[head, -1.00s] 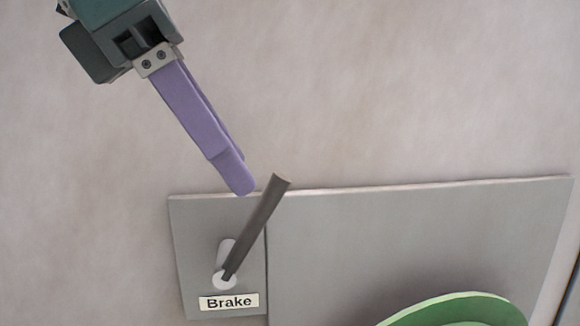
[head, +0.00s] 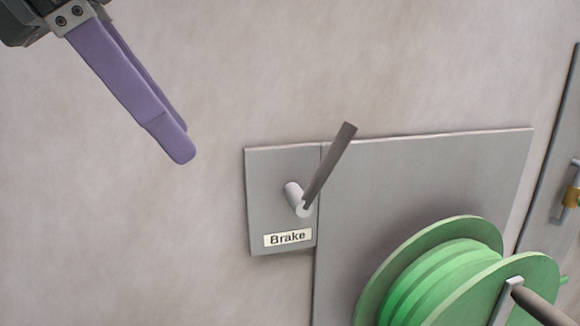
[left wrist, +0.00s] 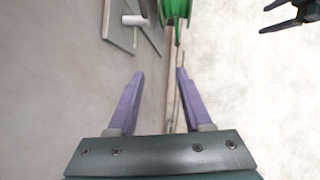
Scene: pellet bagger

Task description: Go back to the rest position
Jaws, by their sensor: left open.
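My left gripper (head: 180,152) has purple fingers and hangs at the upper left of the head view, in front of the bare wall. It is apart from the brake lever, to its left. In the left wrist view its two fingers (left wrist: 160,75) stand apart with nothing between them. A dark gripper, which looks like my right one (left wrist: 263,20), shows at the top right of the left wrist view with its fingers spread and empty. The dark brake lever (head: 330,165) tilts up and to the right from its pale pivot, above the "Brake" label (head: 288,238).
A grey panel (head: 430,180) on the wall carries a green reel (head: 440,280) at the lower right. A dark edge and a fitting with a brassy part (head: 571,197) stand at the far right. The wall left of the panel is clear.

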